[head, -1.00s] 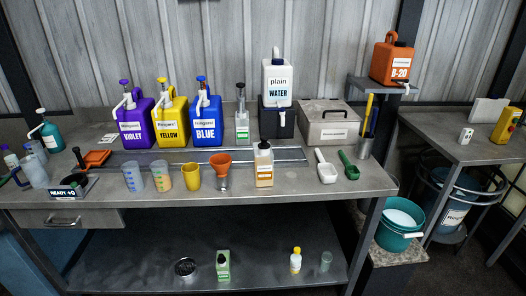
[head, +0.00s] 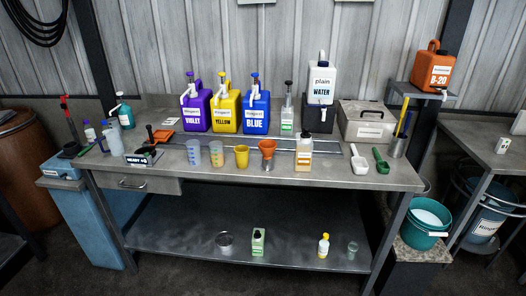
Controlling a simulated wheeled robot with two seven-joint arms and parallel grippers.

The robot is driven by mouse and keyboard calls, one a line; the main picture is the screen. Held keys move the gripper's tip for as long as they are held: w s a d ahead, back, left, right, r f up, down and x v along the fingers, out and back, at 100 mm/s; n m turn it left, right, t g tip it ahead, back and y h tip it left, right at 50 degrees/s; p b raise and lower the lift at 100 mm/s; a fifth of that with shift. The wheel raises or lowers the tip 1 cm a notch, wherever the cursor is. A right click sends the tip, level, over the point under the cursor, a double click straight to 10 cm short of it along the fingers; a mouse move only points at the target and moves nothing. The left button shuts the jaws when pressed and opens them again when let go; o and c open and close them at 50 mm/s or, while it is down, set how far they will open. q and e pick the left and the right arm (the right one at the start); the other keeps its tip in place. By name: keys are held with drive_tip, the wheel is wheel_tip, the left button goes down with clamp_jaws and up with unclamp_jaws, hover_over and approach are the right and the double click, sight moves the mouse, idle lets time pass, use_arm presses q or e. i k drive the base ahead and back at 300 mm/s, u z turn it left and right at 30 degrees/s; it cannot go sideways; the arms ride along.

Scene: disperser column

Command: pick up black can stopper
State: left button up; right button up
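I cannot single out a black can stopper for certain. A green and white container with a black cap (head: 258,234) stands on the lower shelf. A low round tin (head: 224,240) stands to its left; whether its dark top is a stopper is too small to tell. Small black items (head: 150,151) lie behind the READY sign at the left of the bench. Neither of my grippers shows in the head view.
The grey bench (head: 330,174) carries violet, yellow and blue jugs (head: 226,118), cups, an orange funnel (head: 267,149) and scoops. A yellow-capped bottle (head: 323,246) and a small clear cup (head: 352,250) stand on the lower shelf (head: 180,240). The shelf's left part is clear.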

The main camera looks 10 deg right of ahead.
sight(306, 134)
drive_tip(key=u, duration=0.7)
drive_tip(key=i, duration=0.9)
drive_tip(key=z, duration=1.65)
